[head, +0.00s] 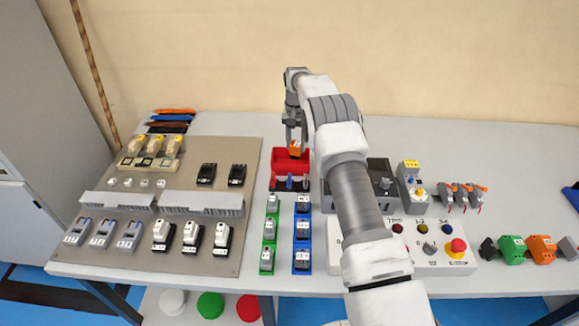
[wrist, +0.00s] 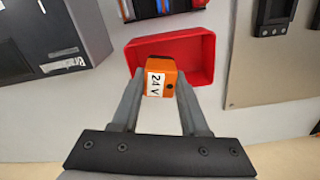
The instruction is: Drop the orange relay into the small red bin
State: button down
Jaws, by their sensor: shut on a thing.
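The orange relay (wrist: 161,76), with a white "24 V" label, is held between the two fingers of my gripper (wrist: 160,95) in the wrist view. In the head view the relay (head: 295,147) shows as a small orange block below my wrist, and my gripper (head: 295,140) is partly hidden by my arm. The small red bin (head: 290,166) stands on the table just below the relay. In the wrist view the red bin (wrist: 200,60) is open, and the relay overlaps its near part. The height of the relay above the bin is hard to tell.
A dark grey device (head: 378,170) stands right of the bin. A mounting panel (head: 240,150) with several parts lies to the left. Green (head: 269,236) and blue (head: 302,236) strips with modules lie in front of the bin. A control box (head: 430,240) with buttons stands at the front right.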

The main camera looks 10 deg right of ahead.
jog(key=shift+f, duration=0.85)
jog(key=shift+c, duration=1.7)
grip_release()
notch_tip(320, 180, up, 18)
jog(key=p, duration=0.1)
jog(key=shift+f, duration=0.25)
